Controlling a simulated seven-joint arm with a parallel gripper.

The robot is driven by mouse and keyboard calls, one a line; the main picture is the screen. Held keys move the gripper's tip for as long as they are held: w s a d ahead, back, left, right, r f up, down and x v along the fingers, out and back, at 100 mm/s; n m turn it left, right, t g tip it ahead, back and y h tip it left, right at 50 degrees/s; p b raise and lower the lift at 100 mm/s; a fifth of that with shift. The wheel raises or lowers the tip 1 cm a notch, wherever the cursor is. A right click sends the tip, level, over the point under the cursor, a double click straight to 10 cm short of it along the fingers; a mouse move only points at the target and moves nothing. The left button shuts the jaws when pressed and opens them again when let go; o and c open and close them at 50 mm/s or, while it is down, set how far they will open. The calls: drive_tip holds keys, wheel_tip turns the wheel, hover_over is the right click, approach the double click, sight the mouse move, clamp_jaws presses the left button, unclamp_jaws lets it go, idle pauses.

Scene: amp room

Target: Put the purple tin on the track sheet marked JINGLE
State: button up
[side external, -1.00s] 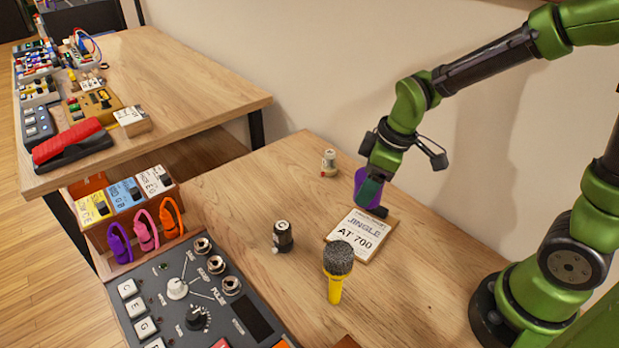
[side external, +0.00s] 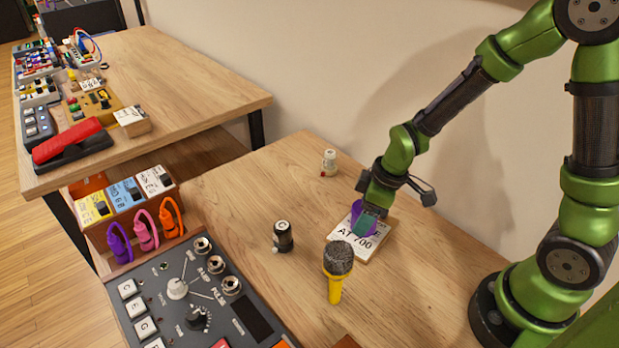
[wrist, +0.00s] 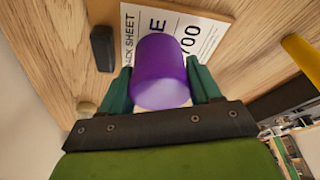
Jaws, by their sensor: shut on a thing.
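The purple tin (side external: 357,213) is between the fingers of my gripper (side external: 366,222), which is shut on it. In the wrist view the tin (wrist: 161,72) sits between the two green fingers (wrist: 160,88). The track sheet (side external: 345,244) lies on the table under the tin, on a brown board, with "AT 700" readable and the word JINGLE now mostly covered. It also shows in the wrist view (wrist: 200,30) behind the tin. I cannot tell whether the tin touches the sheet.
A yellow microphone (side external: 335,287) stands in front of the sheet. A black knob-like piece marked C (side external: 283,237) is to its left, and a small white bottle (side external: 329,162) is behind. A grey control panel (side external: 215,318) is at the front left. Bare table lies right of the sheet.

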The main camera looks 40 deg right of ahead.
drive_tip(key=o, duration=0.8)
drive_tip(key=shift+f, duration=0.15)
drive_tip(key=s+r+m+t, duration=0.1)
drive_tip(key=s+r+m, duration=0.2)
drive_tip(key=r, duration=0.4)
drive_tip(key=s+d+r+m+t, duration=0.1)
drive_tip(key=s+r+m+t, duration=0.1)
drive_tip(key=r, duration=0.5)
drive_tip(key=s+r+m+t, duration=0.1)
drive_tip(key=s+r+m, duration=0.4)
drive_tip(key=r+m, duration=0.1)
drive_tip(key=shift+d+r+t, duration=0.15)
drive_tip(key=shift+d+r, duration=0.05)
drive_tip(key=shift+r, duration=0.25)
drive_tip(key=shift+d+r+t, duration=0.15)
drive_tip(key=shift+r, duration=0.3)
